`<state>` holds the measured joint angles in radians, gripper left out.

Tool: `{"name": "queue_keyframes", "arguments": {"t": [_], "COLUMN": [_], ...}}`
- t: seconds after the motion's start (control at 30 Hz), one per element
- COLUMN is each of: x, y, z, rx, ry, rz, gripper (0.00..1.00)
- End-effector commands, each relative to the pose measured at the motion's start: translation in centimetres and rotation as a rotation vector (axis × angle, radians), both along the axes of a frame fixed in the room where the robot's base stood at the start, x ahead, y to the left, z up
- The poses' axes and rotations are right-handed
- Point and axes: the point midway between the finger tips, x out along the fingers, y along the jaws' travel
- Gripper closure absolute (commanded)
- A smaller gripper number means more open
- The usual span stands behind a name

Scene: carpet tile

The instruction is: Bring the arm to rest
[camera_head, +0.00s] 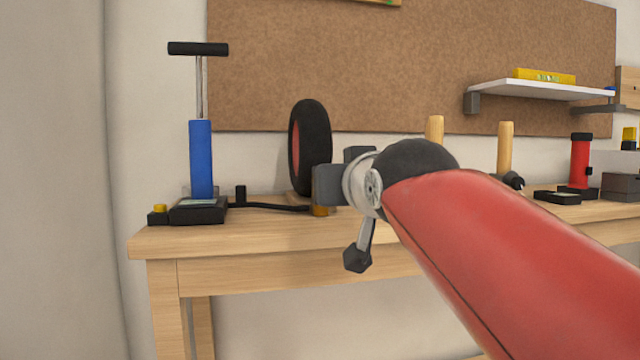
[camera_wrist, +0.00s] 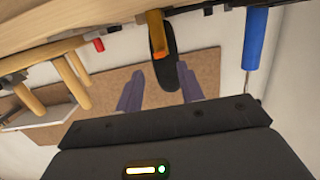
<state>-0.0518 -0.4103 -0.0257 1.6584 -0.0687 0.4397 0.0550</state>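My red arm reaches in from the lower right of the head view, over the front of the workbench. My gripper (camera_wrist: 162,75) shows in the wrist view with its two fingers apart and nothing held between them. In the head view my gripper end (camera_head: 330,185) is in front of the bench's back area, and its fingertips are hard to make out. The black wheel with a red hub (camera_head: 310,150) stands upright beyond it. The wheel also shows between the fingers in the wrist view (camera_wrist: 166,70), apart from them. The arm hides part of the bench top.
A blue pump (camera_head: 201,160) stands at the left on the wooden workbench (camera_head: 250,238). An orange-ended piece (camera_wrist: 157,35) is near the wheel. Wooden handles (camera_head: 505,145) and a red cylinder (camera_head: 580,160) stand at the right. A white shelf (camera_head: 530,90) holds a yellow level (camera_head: 545,76).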

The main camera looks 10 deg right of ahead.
Motion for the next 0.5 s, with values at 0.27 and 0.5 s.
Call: {"name": "queue_keyframes", "arguments": {"t": [0.27,0.5], "x": [-1.8,-8.4], "y": [-0.1,-0.2], "z": [-7.2,-23.1], "rx": [-0.001,-0.005], "ry": [0.171,0.557], "rz": [-0.003,-0.005], "gripper": [0.62,0.62]}}
